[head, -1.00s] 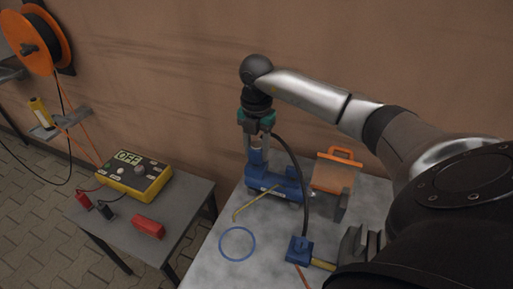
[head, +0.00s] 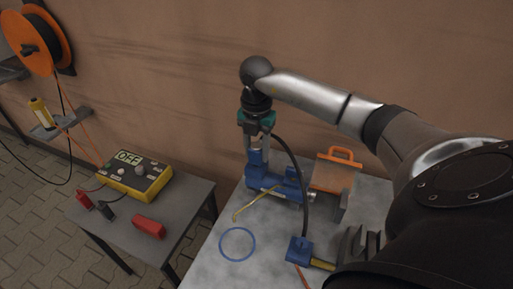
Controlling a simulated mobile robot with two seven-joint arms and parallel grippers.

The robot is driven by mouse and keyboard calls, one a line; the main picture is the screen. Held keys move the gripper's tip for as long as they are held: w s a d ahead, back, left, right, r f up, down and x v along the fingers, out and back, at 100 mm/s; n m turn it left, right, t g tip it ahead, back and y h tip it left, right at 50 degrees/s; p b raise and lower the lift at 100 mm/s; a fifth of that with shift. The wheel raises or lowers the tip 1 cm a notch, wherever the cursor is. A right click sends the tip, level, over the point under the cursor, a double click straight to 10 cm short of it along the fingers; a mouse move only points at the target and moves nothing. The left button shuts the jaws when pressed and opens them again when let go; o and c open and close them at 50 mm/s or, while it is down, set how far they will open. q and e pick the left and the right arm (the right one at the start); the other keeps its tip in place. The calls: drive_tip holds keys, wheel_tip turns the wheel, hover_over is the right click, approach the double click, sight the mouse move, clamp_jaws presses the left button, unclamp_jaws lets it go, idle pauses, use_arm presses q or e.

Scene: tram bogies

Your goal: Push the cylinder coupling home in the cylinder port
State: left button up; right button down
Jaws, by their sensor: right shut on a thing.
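My right gripper (head: 258,142) points straight down above the blue cylinder unit (head: 266,181) on the table. It is shut on the cylinder coupling, at the upper end of a black hose (head: 302,178). The coupling itself is mostly hidden by the fingers. The cylinder port (head: 257,157) is the upright blue part directly under the fingers. The coupling is in line with the port and close to or touching it; I cannot tell how deep it sits. My left gripper is not in view.
The hose runs down to a blue block (head: 299,250) at the table's front. A yellow rod (head: 247,209), a blue ring (head: 237,244) and an orange-handled box (head: 336,174) are nearby. A side table (head: 187,208) holds a yellow meter (head: 134,175) and a red block (head: 149,228).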

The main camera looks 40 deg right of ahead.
drive_tip(key=shift+f+b, duration=0.35)
drive_tip(key=shift+f, duration=0.25)
drive_tip(key=shift+c, duration=1.6)
unclamp_jaws()
wheel_tip(320, 180, up, 15)
drive_tip(key=p, duration=0.3)
drive_tip(key=shift+r, duration=0.15)
